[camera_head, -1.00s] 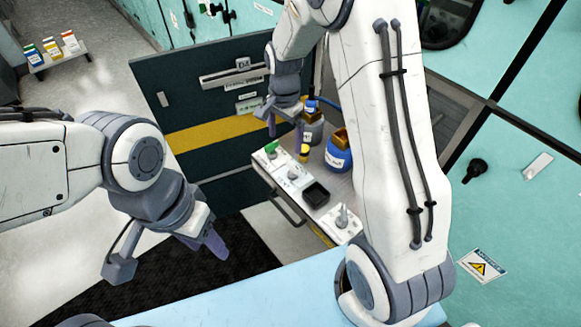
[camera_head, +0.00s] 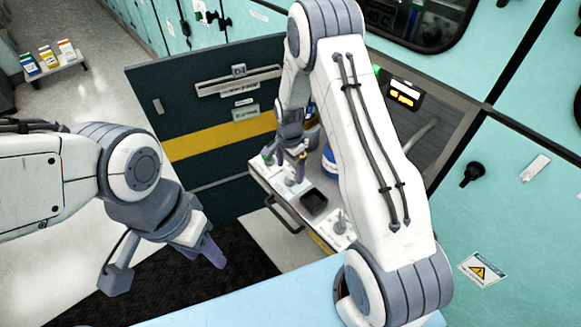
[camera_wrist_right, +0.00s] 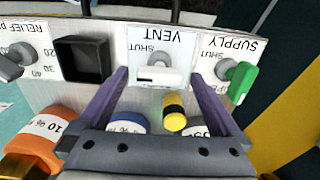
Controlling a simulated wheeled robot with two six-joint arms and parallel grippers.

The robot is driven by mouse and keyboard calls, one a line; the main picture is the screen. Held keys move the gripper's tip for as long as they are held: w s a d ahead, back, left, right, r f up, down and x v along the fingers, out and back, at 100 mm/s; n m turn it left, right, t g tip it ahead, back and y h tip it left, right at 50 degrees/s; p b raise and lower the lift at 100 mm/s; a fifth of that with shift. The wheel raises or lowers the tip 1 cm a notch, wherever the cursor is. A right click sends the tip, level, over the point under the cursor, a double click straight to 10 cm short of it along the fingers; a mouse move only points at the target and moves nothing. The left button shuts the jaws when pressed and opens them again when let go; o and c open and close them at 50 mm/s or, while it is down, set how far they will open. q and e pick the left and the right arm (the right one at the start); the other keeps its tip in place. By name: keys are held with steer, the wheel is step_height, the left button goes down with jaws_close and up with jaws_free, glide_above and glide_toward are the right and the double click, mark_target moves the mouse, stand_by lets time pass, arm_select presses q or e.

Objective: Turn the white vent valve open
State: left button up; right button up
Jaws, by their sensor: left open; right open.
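The white vent valve (camera_wrist_right: 155,75) is on the panel under the upside-down word VENT in the right wrist view, its lever lying crosswise near a SHUT mark. My right gripper (camera_wrist_right: 157,84) is open, its purple fingers on either side of the valve. I cannot tell whether they touch it. In the head view my right gripper (camera_head: 291,160) is low over the panel (camera_head: 263,172) and partly covers the valve. My left gripper (camera_head: 207,252) is open and empty, well left of the panel, above the dark mat.
The green supply valve (camera_wrist_right: 239,78) is close to the right finger, and a square black recess (camera_wrist_right: 85,58) is on the other side. A grey relief knob (camera_wrist_right: 10,66) is further left.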

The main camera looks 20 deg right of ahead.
steer(key=c, duration=1.4)
steer(key=n, duration=0.4)
steer(key=shift+n, duration=0.4)
steer(key=n, duration=0.4)
steer(key=shift+p, duration=0.3)
steer(key=n, duration=0.5)
steer(key=shift+w, duration=0.1)
steer(key=shift+n, duration=2)
